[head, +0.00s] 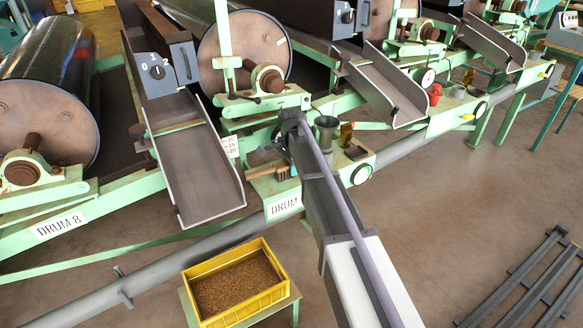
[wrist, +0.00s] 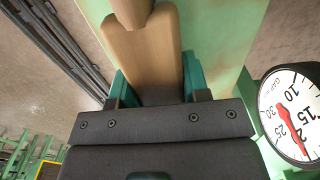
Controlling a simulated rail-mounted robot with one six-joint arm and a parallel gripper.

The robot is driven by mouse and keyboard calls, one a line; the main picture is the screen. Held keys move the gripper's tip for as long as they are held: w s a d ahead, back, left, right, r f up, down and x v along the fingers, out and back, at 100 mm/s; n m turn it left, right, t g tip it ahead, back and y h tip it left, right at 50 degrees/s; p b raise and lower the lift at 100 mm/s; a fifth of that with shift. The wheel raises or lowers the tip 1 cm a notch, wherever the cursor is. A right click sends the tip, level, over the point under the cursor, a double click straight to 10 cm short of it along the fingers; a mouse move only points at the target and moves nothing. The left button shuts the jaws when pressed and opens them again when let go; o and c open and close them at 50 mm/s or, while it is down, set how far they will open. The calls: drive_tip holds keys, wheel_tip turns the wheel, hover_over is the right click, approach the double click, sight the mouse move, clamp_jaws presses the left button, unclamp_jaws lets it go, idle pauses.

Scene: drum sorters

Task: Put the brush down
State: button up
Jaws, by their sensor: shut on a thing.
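The brush (wrist: 150,60) shows in the wrist view as a pale wooden body with a rounded handle end at the top. My gripper (wrist: 158,88) is shut on it, with a teal finger on each side of the wood. In the head view the brush (head: 268,173) is small and brownish, at the left of my gripper (head: 291,168), over the green ledge of the drum in the middle. My arm hides part of this spot. I cannot tell whether the brush touches the ledge.
A green ledge (wrist: 225,45) lies below the brush, with a round dial (wrist: 292,112) close at the right. A grey-green cup (head: 326,132) stands right of my arm. A yellow crate of brown grains (head: 283,290) stands below the chute (head: 195,160).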

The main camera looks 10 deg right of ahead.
drive_tip(key=o, duration=1)
wheel_tip(320, 180, up, 13)
drive_tip(key=p, duration=1.3)
drive_tip(key=s+n, duration=1.4)
drive_tip(key=s, duration=1.8)
drive_tip(key=r+p, duration=1)
drive_tip(key=w+r+p, duration=0.1)
drive_tip(key=r+p, duration=0.4)
drive_tip(key=shift+d, duration=0.1)
